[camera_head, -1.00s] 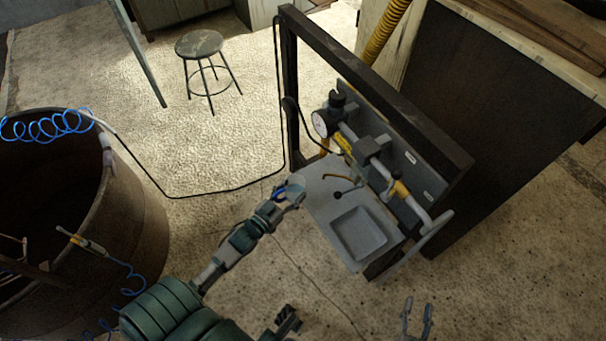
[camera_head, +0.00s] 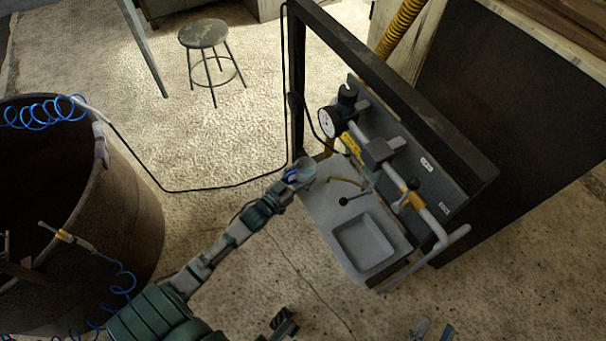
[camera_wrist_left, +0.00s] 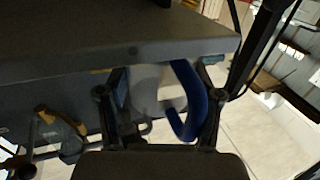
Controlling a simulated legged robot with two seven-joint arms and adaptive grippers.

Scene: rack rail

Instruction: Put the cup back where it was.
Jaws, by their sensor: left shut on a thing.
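The cup (camera_head: 307,168) is pale grey with a blue handle. It is at the left edge of the grey shelf (camera_head: 320,203) of the rack. My left gripper (camera_head: 287,182) is shut on the cup at its handle side. In the left wrist view the cup body (camera_wrist_left: 146,88) and its blue handle (camera_wrist_left: 190,100) lie between the fingers, close to the shelf's edge. I cannot tell whether the cup touches the shelf. My right gripper (camera_head: 432,331) shows only its fingertips at the bottom edge; they are apart and empty.
The shelf has a sunken basin (camera_head: 365,243), with a small black-knobbed lever (camera_head: 344,201) near it. A gauge (camera_head: 329,121) and a pipe stand behind. A rusty barrel (camera_head: 140,210) is at left, a stool (camera_head: 203,35) at the back. A black cable (camera_head: 200,189) hangs left of the rack.

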